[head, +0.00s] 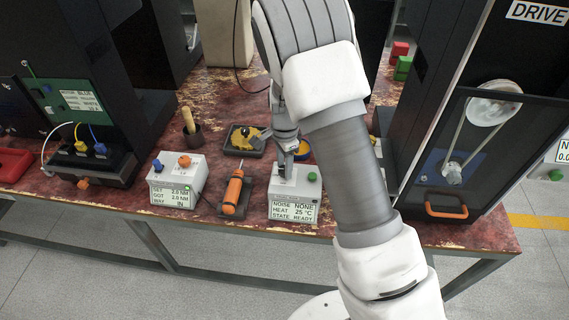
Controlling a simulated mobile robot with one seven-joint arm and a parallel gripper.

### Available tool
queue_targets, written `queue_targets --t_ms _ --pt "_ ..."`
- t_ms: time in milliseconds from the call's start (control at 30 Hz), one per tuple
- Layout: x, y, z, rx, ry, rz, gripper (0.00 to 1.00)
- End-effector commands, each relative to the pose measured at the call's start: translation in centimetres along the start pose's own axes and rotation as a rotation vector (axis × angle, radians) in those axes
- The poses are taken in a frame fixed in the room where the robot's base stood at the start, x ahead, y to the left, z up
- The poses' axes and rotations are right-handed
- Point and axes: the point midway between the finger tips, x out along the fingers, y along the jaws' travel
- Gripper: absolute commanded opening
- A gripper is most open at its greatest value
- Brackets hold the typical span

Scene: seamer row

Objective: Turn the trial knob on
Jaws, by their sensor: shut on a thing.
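A white control box (312,193) stands near the front edge of the table, below my arm. Its front display reads NOISE NONE, HEAT 25 °C, STATE READY. My gripper (284,172) points down at the left part of its top and is shut there, on what appears to be the trial knob. The knob itself is hidden by the fingers, so its turned position cannot be seen. A green button (312,177) shows on the right of the box top.
An orange screwdriver (233,190) lies in a dark holder left of the box. Another white box (178,190) with blue and orange knobs stands further left. A dark tray (231,151) sits behind. A black DRIVE cabinet (440,75) with an orange handle stands right.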

Motion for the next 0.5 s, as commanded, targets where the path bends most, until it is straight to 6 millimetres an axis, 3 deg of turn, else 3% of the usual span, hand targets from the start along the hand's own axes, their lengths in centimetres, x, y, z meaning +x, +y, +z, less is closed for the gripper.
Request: queue_targets --t_ms 500 --pt "-0.06 -0.08 -0.02 0.039 0.001 -0.002 0.0"
